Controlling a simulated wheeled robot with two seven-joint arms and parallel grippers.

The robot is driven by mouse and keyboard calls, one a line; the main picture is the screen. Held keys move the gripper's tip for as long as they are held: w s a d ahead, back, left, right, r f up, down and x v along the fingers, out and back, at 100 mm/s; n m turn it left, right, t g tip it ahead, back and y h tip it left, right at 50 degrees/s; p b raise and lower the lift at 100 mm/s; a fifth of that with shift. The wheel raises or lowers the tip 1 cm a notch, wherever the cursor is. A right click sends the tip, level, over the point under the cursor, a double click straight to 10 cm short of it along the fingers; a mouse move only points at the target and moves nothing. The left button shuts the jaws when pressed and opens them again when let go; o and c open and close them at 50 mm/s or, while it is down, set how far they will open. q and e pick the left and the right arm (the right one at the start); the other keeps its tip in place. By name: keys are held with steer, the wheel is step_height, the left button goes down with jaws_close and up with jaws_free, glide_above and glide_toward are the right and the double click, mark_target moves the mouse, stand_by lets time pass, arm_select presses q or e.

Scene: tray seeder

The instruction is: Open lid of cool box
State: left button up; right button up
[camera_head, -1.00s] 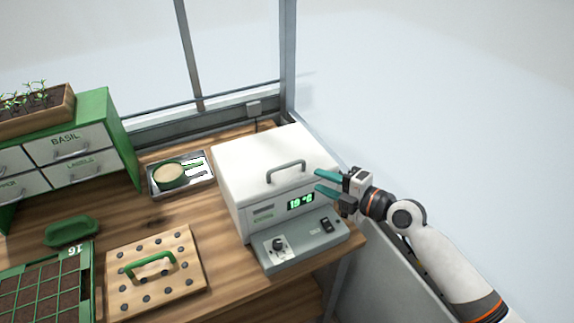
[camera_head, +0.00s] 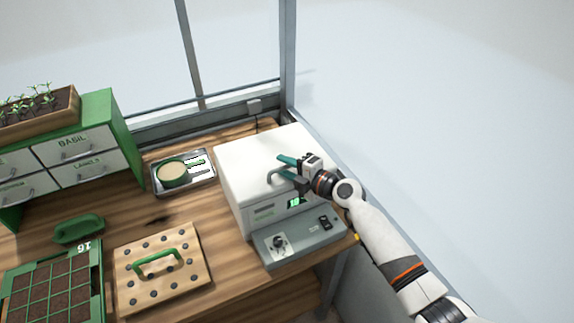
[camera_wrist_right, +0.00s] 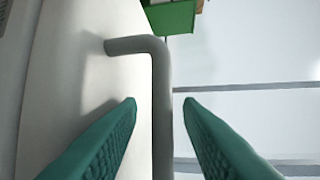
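The cool box (camera_head: 236,180) is a white box on a grey base at the right end of the bench. Its lid (camera_head: 245,150) is down. A grey bar handle (camera_head: 271,178) is on the lid near its front edge. My right gripper (camera_head: 281,167) is open at the handle. In the right wrist view the handle (camera_wrist_right: 161,95) runs between the two teal fingertips of the right gripper (camera_wrist_right: 160,102), with a gap visible on both sides. My left gripper is not in view.
The base has a knob and switch panel (camera_head: 300,239). A window post stands behind.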

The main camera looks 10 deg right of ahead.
mark_target(278, 162)
jaws_close()
steer(key=shift+r, duration=0.1)
steer(key=shift+w+r+b, duration=0.25)
steer(key=shift+r+b, duration=0.25)
steer(key=shift+r, duration=0.05)
steer(key=r, duration=0.1)
steer(key=w+r+b, duration=0.1)
steer(key=r, duration=0.1)
steer(key=w+r, duration=0.1)
steer(key=shift+a+r+b, duration=0.3)
steer(key=shift+a, duration=0.05)
steer(key=w+a+r+m+g+h, duration=0.1)
steer(key=w+r+g+h, duration=0.1)
steer(key=w+r+g, duration=0.1)
steer(key=shift+w+a+r+p, duration=0.3)
steer(key=shift+w+r+p, duration=0.15)
steer(key=shift+w+r, duration=0.5)
steer(key=shift+s+r, duration=0.15)
